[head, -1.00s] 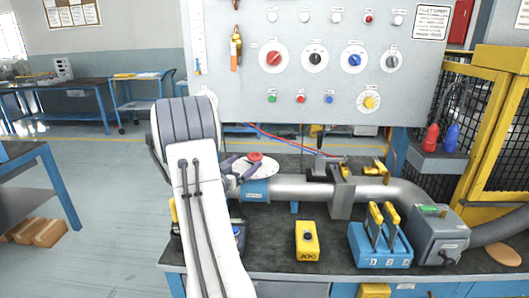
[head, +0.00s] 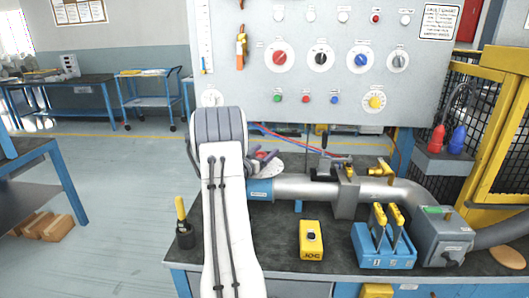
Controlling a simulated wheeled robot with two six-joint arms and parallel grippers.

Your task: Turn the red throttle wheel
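The red throttle wheel (head: 262,154) sits on a white round plate (head: 274,168) behind the left end of the silver pipe. It is partly covered by my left gripper (head: 259,161). The grey-purple fingers show on either side of the red wheel, very near it in the head view. My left forearm hides the rest of the gripper. I cannot tell whether the fingers touch the wheel or how far they are closed. My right gripper is not in view.
The silver pipe (head: 300,187) with its blue collar crosses the bench right of my arm. A yellow button box (head: 311,240), a blue lever box (head: 384,247) and a grey switch box (head: 443,238) stand in front. A black holder (head: 185,237) stands left. A knob panel (head: 320,90) rises behind.

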